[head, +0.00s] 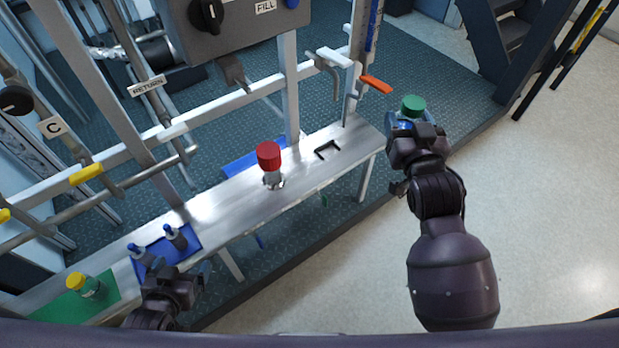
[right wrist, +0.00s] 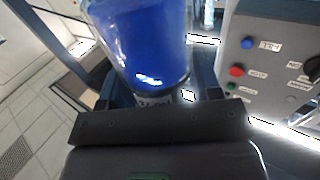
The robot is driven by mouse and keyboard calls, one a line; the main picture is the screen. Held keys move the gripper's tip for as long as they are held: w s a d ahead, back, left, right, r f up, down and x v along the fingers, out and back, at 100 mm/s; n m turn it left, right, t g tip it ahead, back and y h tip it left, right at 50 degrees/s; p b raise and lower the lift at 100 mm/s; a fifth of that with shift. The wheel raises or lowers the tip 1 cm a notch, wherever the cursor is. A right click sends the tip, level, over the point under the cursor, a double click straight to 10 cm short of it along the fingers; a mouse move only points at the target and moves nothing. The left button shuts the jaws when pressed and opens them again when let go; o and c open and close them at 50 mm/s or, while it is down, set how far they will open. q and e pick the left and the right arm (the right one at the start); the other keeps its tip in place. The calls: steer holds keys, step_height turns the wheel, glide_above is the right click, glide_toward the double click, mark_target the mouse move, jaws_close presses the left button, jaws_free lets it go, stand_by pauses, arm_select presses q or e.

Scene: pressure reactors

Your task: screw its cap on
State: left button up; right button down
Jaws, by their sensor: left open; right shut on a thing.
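My right gripper (head: 414,128) is shut on a bottle with a green cap (head: 413,104), held up to the right of the bench. In the right wrist view the bottle (right wrist: 143,40) shows deep blue contents and part of a label; its top is out of that view. The green cap shows at the bottle's top in the head view; I cannot tell whether it is screwed tight. My left gripper (head: 180,270) is open, low over the bench's front edge near the blue mat (head: 203,238). Nothing shows between its fingers.
A yellow-capped bottle (head: 79,284) is on a green mat (head: 60,308). A red-capped vessel (head: 269,158) stands mid-bench (head: 228,200), with a black bracket (head: 327,150) beside it. Pipes and a control box (head: 230,25) rise behind.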

arm_select(q)
step_height(320, 180, down, 17)
steer(key=g+b, duration=0.1)
steer(key=b, duration=1.5)
steer(key=shift+s+d+g, duration=0.15)
steer(key=shift+s+g, duration=0.25)
steer(key=shift+s, duration=0.05)
arm_select(e)
steer(key=w+a+f+n+g+y, duration=0.2)
steer(key=w+a+f+n+y, duration=0.3)
steer(key=w+a+f, duration=1.1)
steer(key=w+a+y, duration=0.2)
steer(key=w, duration=0.2)
steer(key=shift+a+f, duration=0.2)
steer(key=shift+f, duration=0.05)
steer(key=shift+w, duration=0.1)
arm_select(q)
steer(key=b, duration=0.1)
steer(key=f+m+b, duration=0.1)
steer(key=b, duration=0.1)
steer(key=f+b, duration=0.1)
steer(key=b, duration=0.1)
steer(key=shift+w+d+f+h, duration=0.2)
steer(key=shift+w+d+h, duration=0.1)
steer(key=shift+w+d, duration=0.1)
arm_select(e)
step_height(320, 180, down, 14)
steer(key=shift+f, duration=0.15)
arm_select(q)
steer(key=shift+s+f, duration=0.1)
